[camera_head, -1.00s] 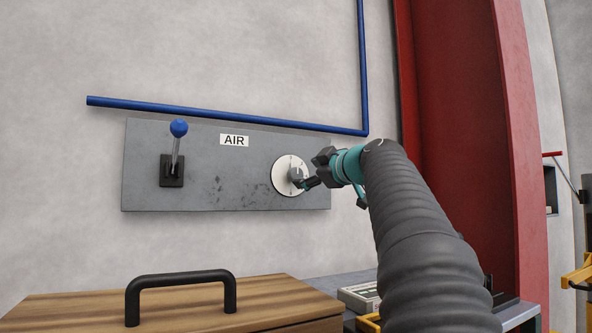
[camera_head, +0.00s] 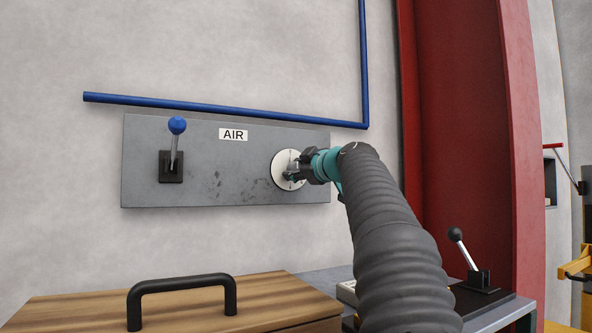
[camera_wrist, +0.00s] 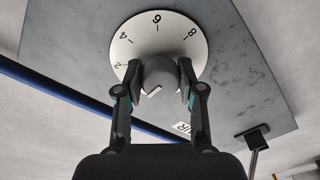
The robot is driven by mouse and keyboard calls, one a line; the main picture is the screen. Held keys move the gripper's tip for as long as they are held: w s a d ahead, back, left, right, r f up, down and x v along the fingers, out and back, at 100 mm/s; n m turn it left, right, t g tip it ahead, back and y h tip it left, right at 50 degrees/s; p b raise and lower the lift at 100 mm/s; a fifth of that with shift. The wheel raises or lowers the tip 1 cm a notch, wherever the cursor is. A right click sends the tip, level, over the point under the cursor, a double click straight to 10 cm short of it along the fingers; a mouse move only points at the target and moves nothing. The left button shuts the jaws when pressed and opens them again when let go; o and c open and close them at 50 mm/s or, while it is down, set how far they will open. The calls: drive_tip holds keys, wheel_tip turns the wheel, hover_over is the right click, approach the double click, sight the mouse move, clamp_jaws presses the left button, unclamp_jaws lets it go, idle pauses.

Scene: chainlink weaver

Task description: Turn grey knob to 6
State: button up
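The grey knob (camera_wrist: 161,77) sits on a round white dial (camera_wrist: 158,37) on the grey wall panel. In the wrist view the dial shows 2, 4, 6 and 8, with 6 at the top. The knob's white mark points to the lower left, below the 2. My gripper (camera_wrist: 160,72) has one finger on each side of the knob, and both fingertips appear to touch it. In the head view my gripper (camera_head: 294,172) is at the dial (camera_head: 283,160) and hides much of the knob.
A blue-tipped lever (camera_head: 176,145) and an AIR label (camera_head: 233,134) are left of the dial on the panel (camera_head: 140,194). A blue pipe (camera_head: 220,108) runs above. A wooden box with a black handle (camera_head: 180,284) stands below. A black-knobbed lever (camera_head: 466,255) is at right.

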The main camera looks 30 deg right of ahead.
drive_tip(key=shift+c, duration=0.7)
